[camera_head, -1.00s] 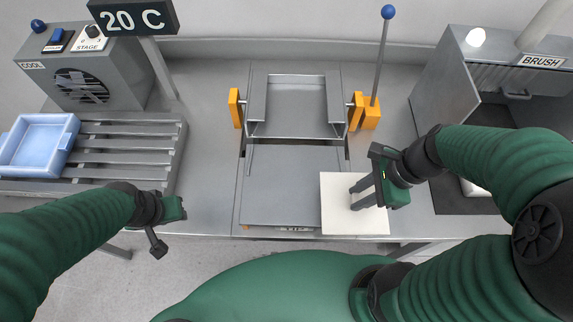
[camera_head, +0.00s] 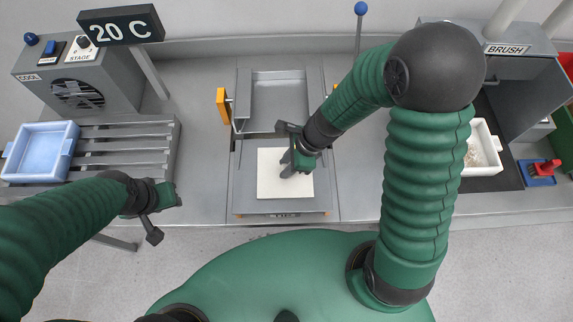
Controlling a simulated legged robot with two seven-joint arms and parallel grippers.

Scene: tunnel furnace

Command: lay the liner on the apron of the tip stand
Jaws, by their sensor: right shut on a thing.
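The liner, a white square sheet (camera_head: 282,187), lies flat at the apron (camera_head: 244,187), the grey plate at the front of the tip stand (camera_head: 281,95). Bare apron shows on its left, right and front sides. My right gripper (camera_head: 290,170) is over the liner's upper right part and shut on it. Its fingers hide the spot they hold. I cannot tell whether the liner fully rests on the plate. My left gripper (camera_head: 165,205) is in front of the slatted rack, away from the liner; its finger opening is unclear.
A blue tray (camera_head: 40,151) sits on the slatted rack (camera_head: 125,148) at left, below the cooler box (camera_head: 85,80). The brush booth (camera_head: 500,75) stands at right with a white tray (camera_head: 484,150) before it.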

